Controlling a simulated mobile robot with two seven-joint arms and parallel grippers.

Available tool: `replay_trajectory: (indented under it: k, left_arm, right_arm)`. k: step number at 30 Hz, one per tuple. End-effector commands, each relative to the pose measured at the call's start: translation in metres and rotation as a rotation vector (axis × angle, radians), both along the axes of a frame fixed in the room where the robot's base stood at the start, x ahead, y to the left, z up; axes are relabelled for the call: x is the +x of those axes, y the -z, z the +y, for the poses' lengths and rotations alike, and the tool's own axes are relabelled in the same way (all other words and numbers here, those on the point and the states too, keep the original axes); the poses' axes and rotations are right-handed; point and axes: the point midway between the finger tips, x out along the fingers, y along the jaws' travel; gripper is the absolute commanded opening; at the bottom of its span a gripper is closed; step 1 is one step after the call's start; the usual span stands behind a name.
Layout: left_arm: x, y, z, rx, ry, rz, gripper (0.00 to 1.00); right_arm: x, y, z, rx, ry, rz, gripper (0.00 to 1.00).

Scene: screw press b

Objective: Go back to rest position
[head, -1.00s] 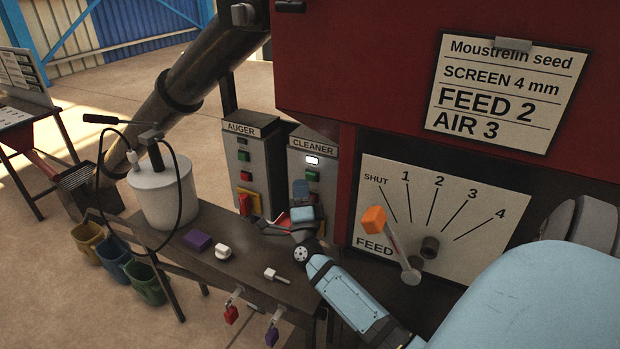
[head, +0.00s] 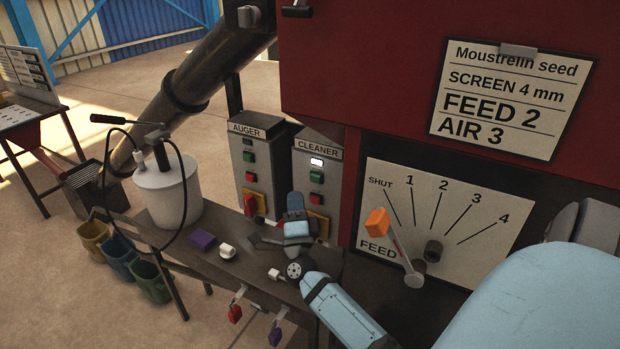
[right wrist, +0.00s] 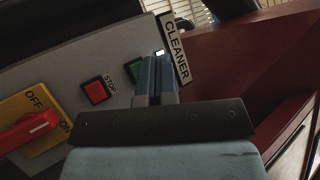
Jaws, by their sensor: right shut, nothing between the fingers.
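My right gripper (head: 294,200) is in front of the lower part of the CLEANER box (head: 320,148), above the dark bench. Its blue fingers are together and empty, and they also show in the right wrist view (right wrist: 155,75). In that view they overlap the green button (right wrist: 134,70) in the picture; I see no clear contact. The red STOP button (right wrist: 96,92) and a red rotary handle (right wrist: 30,132) on a yellow OFF/ON plate are to their left. The handle points towards ON. A white lamp (head: 316,162) is lit on the CLEANER box. My left gripper is not in view.
The bench (head: 235,262) holds a white pot (head: 168,195), a purple block (head: 202,239) and small white pieces. Padlocks (head: 235,313) hang at its front edge. The FEED dial (head: 400,220) with its orange-knobbed lever is right of my forearm. The AUGER box (head: 255,165) stands left.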

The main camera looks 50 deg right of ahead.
Motion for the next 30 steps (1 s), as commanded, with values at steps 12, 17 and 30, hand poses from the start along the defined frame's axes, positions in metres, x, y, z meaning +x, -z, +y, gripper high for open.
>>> replay_trajectory:
  k: [12,17,30]
  left_arm:
    - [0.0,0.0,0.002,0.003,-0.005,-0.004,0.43]
    - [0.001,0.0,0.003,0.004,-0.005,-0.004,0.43]
    - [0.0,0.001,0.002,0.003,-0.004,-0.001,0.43]
  right_arm:
    - [-0.003,0.011,0.016,-0.06,-0.039,0.066,0.0]
    - [-0.021,0.062,0.085,-0.338,-0.204,0.351,0.0]
    - [-0.186,0.239,0.235,-1.196,-0.65,1.153,0.0]
